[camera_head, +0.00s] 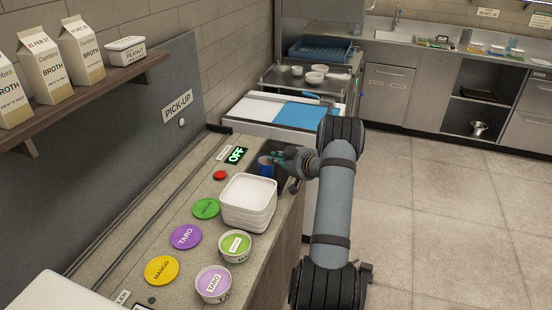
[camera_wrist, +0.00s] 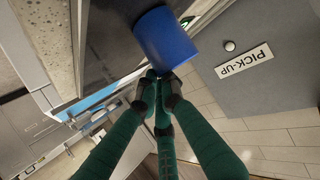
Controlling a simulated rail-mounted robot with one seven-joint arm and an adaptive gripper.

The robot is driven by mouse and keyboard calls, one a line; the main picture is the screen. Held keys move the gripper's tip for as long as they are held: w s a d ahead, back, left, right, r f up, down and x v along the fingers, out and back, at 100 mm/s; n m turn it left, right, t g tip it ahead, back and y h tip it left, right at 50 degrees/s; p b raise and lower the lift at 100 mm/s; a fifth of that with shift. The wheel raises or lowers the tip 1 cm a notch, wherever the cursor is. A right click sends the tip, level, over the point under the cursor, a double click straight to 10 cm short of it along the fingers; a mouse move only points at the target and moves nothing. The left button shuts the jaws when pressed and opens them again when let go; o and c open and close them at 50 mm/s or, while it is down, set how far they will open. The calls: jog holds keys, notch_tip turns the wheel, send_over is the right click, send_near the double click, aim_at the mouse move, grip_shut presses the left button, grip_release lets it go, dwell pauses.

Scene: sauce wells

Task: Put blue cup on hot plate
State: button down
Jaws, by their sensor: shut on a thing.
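The blue cup (camera_head: 265,166) is at the far end of the counter, over or on the near left part of a dark flat plate (camera_head: 269,147), likely the hot plate. I cannot tell whether the cup touches it. My gripper (camera_head: 276,160) reaches in from the right and is shut on the cup. In the wrist view the blue cup (camera_wrist: 166,40) is just beyond the green fingers of my gripper (camera_wrist: 160,84), which meet at its edge. The dark plate (camera_wrist: 108,45) shows beside the cup there. My arm hides part of the plate's right side.
A green "OFF" display (camera_head: 236,155) and a red button (camera_head: 220,175) sit left of the cup. A stack of white trays (camera_head: 249,205) stands close in front. Coloured lids (camera_head: 186,237) and labelled tubs (camera_head: 214,284) lie nearer. The floor at right is clear.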

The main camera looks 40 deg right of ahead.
jog(key=c, duration=1.9)
grip_release()
jog(key=shift+r, duration=0.15)
jog(key=b+v, duration=0.1)
jog(key=v, duration=1.1)
jog(key=shift+d, duration=0.1)
